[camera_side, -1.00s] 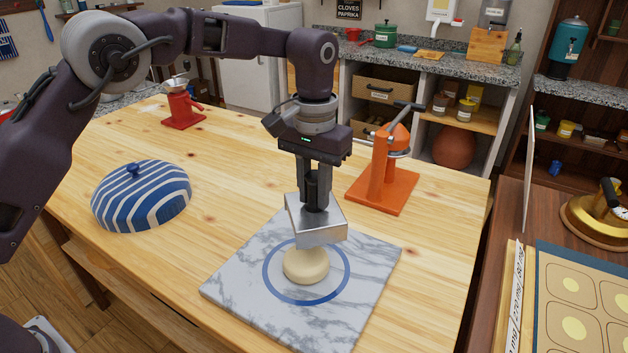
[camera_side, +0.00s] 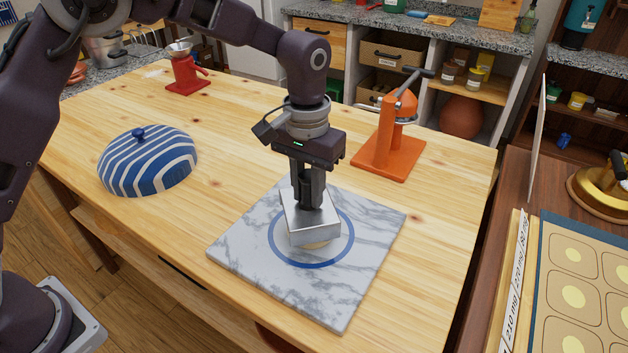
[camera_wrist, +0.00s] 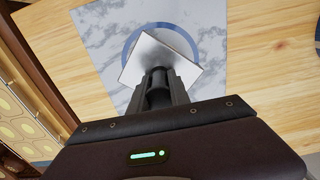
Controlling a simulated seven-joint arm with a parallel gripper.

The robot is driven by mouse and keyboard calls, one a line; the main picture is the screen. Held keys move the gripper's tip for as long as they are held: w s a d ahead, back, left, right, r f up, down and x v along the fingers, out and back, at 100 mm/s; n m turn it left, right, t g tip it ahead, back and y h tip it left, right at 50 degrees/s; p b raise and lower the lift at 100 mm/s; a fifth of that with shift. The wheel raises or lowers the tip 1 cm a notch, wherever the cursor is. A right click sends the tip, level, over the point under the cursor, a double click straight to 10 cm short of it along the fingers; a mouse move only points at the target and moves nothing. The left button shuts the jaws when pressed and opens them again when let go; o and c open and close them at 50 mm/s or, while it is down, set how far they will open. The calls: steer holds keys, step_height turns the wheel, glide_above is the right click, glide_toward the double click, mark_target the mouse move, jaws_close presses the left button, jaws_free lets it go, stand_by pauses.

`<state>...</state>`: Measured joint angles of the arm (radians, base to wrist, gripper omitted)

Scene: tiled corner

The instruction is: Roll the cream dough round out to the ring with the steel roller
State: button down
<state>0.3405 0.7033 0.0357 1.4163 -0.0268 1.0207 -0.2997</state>
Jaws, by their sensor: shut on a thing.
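My gripper (camera_side: 308,197) is shut on the steel roller (camera_side: 316,232), a block-like silver piece, and holds it upright over the marble slab. The roller also shows in the wrist view (camera_wrist: 147,57). The cream dough round (camera_side: 318,245) is mostly hidden under the roller; only a thin edge shows at the front. The roller appears to rest on the dough, though the contact is hidden. The blue ring (camera_side: 307,265) on the slab surrounds dough and roller. Part of the ring shows in the wrist view (camera_wrist: 128,47); the dough is hidden there.
The marble slab (camera_side: 375,230) lies on the wooden table (camera_side: 190,215). A blue-striped dome (camera_side: 148,163) stands left, an orange press (camera_side: 388,140) behind right, and a red grinder (camera_side: 186,77) at the back left. A board with printed rounds (camera_side: 585,290) lies at right.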

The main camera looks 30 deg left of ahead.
mark_target(301, 214)
steer(key=shift+s+f, duration=0.1)
steer(key=shift+s, duration=1.2)
steer(key=shift+w+f, duration=0.2)
steer(key=shift+w, duration=3.15)
steer(key=shift+s+f, duration=0.15)
steer(key=shift+s, duration=1.55)
steer(key=shift+s+f, duration=0.1)
steer(key=shift+s, duration=1.55)
steer(key=shift+w+f, duration=0.15)
steer(key=shift+w, duration=3.2)
steer(key=shift+s+f, duration=0.15)
steer(key=shift+s, duration=3.2)
step_height(301, 214, up, 11)
steer(key=shift+w, duration=0.1)
